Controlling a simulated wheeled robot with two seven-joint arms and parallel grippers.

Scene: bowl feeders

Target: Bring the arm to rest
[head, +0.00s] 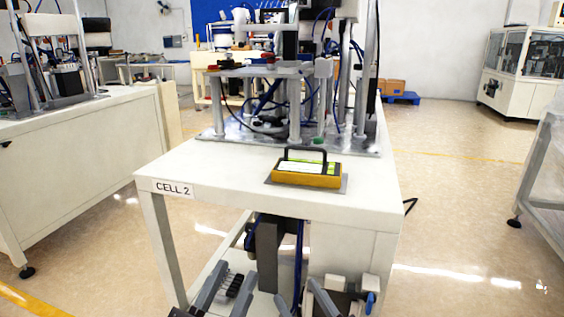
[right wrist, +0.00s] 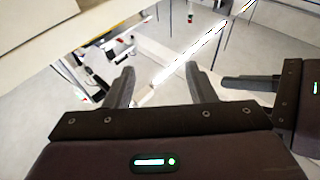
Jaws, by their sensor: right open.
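My left gripper (head: 236,274) is low in the head view, in front of the lower part of the cell 2 bench. Its two grey fingers stand apart with nothing held between them. My right gripper (head: 296,289) is beside it to the right, lower at the picture's bottom edge. In the right wrist view my right gripper (right wrist: 160,75) shows two dark fingers spread apart and empty, above the floor. Part of my left gripper (right wrist: 250,86) shows at that view's right edge. Both grippers are below the bench top and apart from the things on it.
The white cell 2 bench (head: 225,190) stands ahead, with a yellow case with a black handle (head: 306,180) on a grey plate and a metal machine frame (head: 295,110) behind. Another bench (head: 85,160) is at the left. Open floor (head: 470,220) lies to the right.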

